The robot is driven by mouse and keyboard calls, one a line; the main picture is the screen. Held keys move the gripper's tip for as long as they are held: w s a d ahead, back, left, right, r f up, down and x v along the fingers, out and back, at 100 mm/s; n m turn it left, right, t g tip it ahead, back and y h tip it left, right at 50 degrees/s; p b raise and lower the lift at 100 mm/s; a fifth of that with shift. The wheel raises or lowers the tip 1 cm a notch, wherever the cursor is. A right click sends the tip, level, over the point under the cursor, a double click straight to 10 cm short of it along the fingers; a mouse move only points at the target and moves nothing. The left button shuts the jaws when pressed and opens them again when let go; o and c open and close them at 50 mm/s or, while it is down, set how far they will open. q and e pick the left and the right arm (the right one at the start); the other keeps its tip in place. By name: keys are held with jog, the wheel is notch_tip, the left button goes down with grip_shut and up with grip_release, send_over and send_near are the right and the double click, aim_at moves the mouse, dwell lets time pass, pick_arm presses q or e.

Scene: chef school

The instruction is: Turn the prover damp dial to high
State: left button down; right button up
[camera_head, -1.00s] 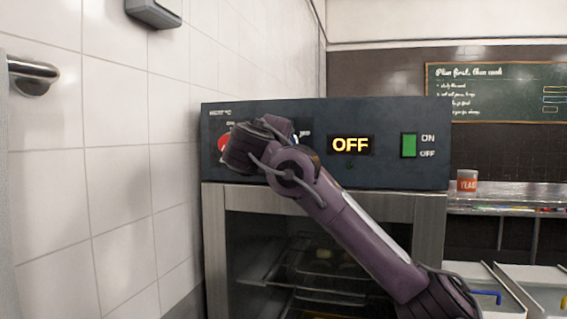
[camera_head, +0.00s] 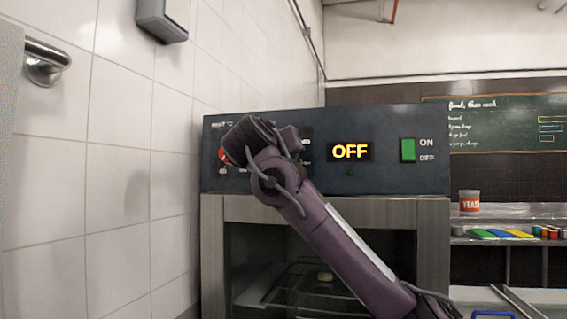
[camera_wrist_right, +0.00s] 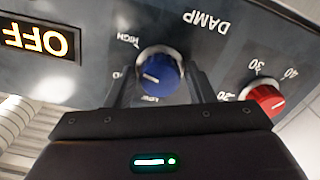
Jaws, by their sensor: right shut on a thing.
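The prover's dark control panel (camera_head: 390,178) faces me. The blue damp dial (camera_wrist_right: 163,72) shows in the right wrist view, which sees the panel upside down, under the word DAMP. My right gripper (camera_wrist_right: 162,88) is shut on the dial, one finger on each side. In the head view my right wrist (camera_head: 262,150) hides the dial and fingers. My left gripper is not in view.
A red dial (camera_wrist_right: 264,99) with numbers is beside the damp dial. The display (camera_head: 350,151) reads OFF, and a green switch (camera_head: 408,150) is to its right. A tiled wall (camera_head: 120,190) stands close on the left. A yeast tub (camera_head: 470,202) is on the right shelf.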

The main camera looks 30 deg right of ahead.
jog(key=shift+f+m+b, duration=0.2)
jog(key=shift+m+b, duration=0.65)
jog(key=shift+m, duration=0.85)
jog(key=o, duration=0.7)
jog(key=shift+r, duration=0.1)
jog(key=shift+a, duration=0.1)
jog(key=b+v, duration=0.2)
jog(key=v, duration=0.5)
jog(key=shift+s+a+b, duration=0.25)
jog(key=shift+b, duration=0.1)
